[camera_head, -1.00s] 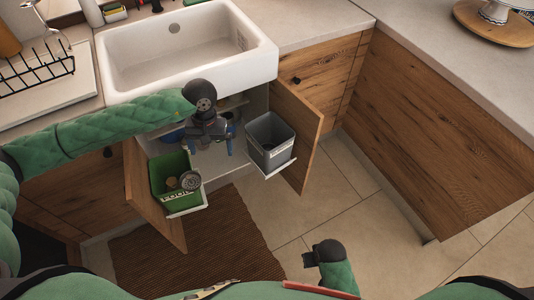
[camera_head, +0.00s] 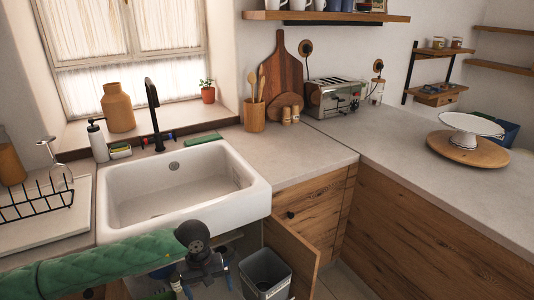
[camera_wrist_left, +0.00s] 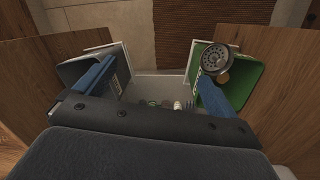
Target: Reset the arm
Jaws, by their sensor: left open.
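My left arm, in a green padded sleeve, reaches in from the left in the head view, in front of the sink. My left gripper (camera_head: 204,284) is at the open cabinet under the sink, pointing down. Its two blue fingers are spread wide with nothing held between them. In the left wrist view the gripper (camera_wrist_left: 150,88) shows its fingers apart, one over the grey bin (camera_wrist_left: 88,68) and one over the green bin (camera_wrist_left: 240,85). I cannot tell if they touch the bins. My right gripper is out of view.
The white sink (camera_head: 180,190) is just above my left arm. An open wooden door (camera_head: 291,258) stands right of the grey bin. A round grey perforated piece (camera_wrist_left: 219,58) shows at the green bin. A white cake stand (camera_head: 470,127) is on the right counter.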

